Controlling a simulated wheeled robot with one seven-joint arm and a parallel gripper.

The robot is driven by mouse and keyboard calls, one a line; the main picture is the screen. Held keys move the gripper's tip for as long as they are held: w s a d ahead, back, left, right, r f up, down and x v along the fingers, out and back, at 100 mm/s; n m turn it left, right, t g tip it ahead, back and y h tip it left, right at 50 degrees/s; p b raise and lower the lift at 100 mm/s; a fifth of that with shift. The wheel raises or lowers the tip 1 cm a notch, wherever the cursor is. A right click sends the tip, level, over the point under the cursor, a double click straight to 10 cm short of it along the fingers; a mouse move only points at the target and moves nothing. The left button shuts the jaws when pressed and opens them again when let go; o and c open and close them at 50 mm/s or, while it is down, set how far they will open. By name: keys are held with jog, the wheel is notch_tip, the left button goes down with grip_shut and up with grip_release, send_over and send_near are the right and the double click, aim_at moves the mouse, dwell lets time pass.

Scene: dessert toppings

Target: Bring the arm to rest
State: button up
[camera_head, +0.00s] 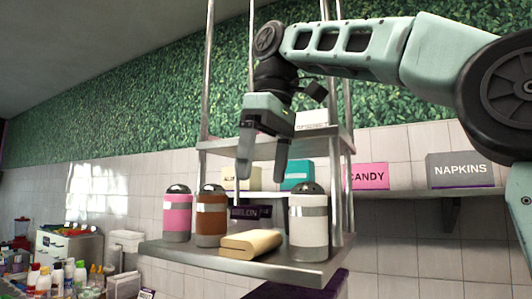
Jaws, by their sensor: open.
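My arm reaches in from the right side of the head view, with its end bent down. My gripper (262,178) is open and empty, its two fingers pointing down in front of the metal rack. It appears above the tan block (251,244) lying on the lower shelf, apart from it. The exact distance in depth is hard to tell.
The lower shelf (165,247) holds a pink bottle (177,214), a brown bottle (211,220) and a white bottle (309,225). A pink candy box (367,177) and a grey napkins box (458,170) stand on the wall shelf. Metal posts flank the gripper.

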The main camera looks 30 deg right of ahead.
jog(key=shift+s+r, duration=0.1)
jog(key=shift+r, duration=0.7)
